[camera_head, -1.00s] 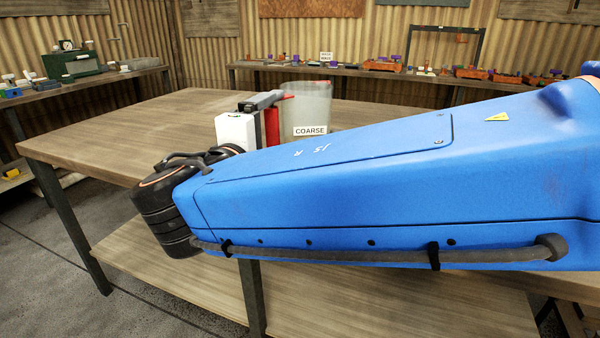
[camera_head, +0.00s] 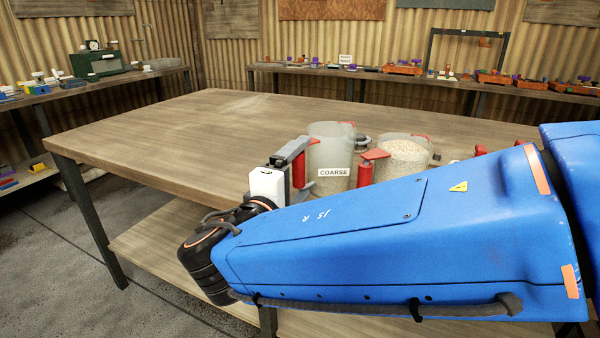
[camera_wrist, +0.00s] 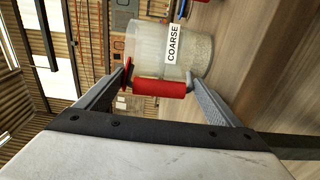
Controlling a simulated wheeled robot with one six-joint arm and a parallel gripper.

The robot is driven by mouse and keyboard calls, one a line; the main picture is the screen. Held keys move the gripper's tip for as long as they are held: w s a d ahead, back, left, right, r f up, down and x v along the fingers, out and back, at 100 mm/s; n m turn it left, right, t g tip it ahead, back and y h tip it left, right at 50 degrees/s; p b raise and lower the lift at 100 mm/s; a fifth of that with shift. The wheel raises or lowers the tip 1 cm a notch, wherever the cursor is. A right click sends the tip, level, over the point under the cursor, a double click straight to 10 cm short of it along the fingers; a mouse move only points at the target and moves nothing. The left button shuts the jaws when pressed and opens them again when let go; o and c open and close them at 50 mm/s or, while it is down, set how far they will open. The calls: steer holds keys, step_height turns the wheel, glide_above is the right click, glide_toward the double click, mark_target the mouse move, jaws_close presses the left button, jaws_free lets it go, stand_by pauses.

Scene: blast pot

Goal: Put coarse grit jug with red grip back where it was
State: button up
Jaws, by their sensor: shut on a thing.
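The clear coarse grit jug (camera_head: 332,150), with a white COARSE label and pale grit inside, is at the front of the wooden table (camera_head: 180,130). Its red grip (camera_wrist: 158,88) lies between the two fingers of my gripper (camera_wrist: 160,80), which is shut on it. In the head view my gripper (camera_head: 292,165) is left of the jug. The jug looks upright there. Its base is partly hidden, so I cannot tell whether it touches the table. The wrist view shows the jug (camera_wrist: 165,45) turned sideways.
A second clear jug of grit (camera_head: 403,160) with a red grip (camera_head: 366,173) stands close to the right, partly behind my arm. A small dark round thing (camera_head: 362,140) lies behind. The table's left and back are clear. Loaded benches line the walls.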

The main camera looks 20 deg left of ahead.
steer(key=shift+f, duration=0.15)
steer(key=o, duration=1.9)
steer(key=shift+s, duration=0.15)
steer(key=s, duration=1.1)
steer(key=shift+s+a, duration=0.25)
steer(key=shift+s, duration=0.1)
